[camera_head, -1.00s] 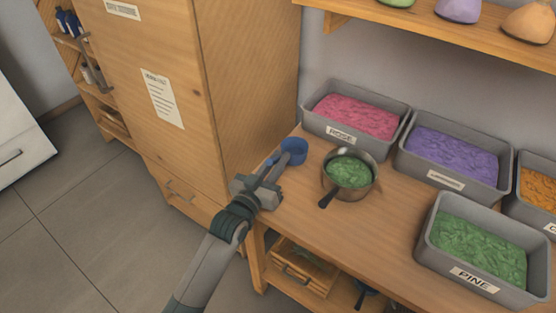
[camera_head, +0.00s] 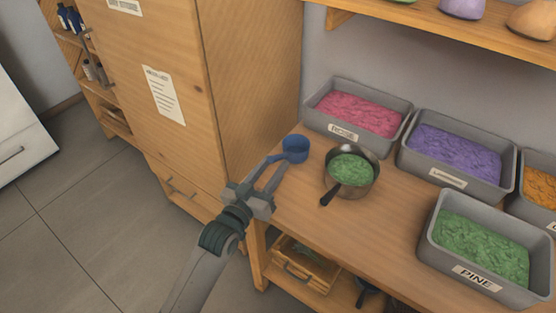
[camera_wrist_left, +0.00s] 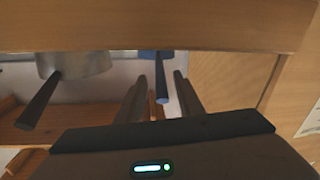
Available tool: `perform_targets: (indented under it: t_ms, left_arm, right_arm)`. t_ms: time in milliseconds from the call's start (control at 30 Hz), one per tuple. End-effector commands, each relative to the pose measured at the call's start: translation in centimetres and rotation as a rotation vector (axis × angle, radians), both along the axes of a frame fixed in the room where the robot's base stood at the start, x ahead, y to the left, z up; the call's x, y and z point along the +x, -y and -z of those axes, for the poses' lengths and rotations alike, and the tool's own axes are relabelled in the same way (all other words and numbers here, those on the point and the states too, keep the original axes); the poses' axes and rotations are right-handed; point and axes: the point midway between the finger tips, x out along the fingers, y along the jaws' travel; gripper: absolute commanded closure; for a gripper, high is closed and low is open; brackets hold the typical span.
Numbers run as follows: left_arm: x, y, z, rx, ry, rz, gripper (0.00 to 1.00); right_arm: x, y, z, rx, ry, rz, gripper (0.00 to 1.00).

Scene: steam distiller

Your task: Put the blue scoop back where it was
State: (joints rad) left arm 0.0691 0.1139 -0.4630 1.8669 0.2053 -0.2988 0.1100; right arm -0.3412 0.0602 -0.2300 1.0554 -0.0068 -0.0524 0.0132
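The blue scoop (camera_head: 296,149) is at the back left of the wooden tabletop, beside the tall cabinet, and appears to rest on the top. Its handle points toward my left gripper (camera_head: 266,171). That gripper is open, with its two fingers spread at the table's left edge. In the left wrist view the scoop's blue handle (camera_wrist_left: 161,90) shows between the two fingers (camera_wrist_left: 158,97), with a gap on each side. My right gripper is not in view.
A metal pot (camera_head: 351,174) of green material stands right of the scoop; its dark handle points toward the front left. The tall cabinet (camera_head: 250,80) borders the left.

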Motion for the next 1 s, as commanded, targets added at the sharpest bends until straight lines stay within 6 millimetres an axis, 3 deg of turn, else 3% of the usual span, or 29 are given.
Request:
perform_targets:
  t_ms: [200,433,1000]
  left_arm:
    - [-3.6,-2.1,0.2,0.002,-0.001,-0.001,0.66]
    - [-6.1,-3.5,0.2,0.001,-0.001,-0.001,0.66]
    - [-6.7,-3.8,0.0,0.000,0.000,0.000,0.66]
  right_arm:
    - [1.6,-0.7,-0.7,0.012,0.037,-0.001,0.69]
    - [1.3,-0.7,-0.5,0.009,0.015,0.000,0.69]
    - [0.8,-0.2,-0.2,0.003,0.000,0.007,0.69]
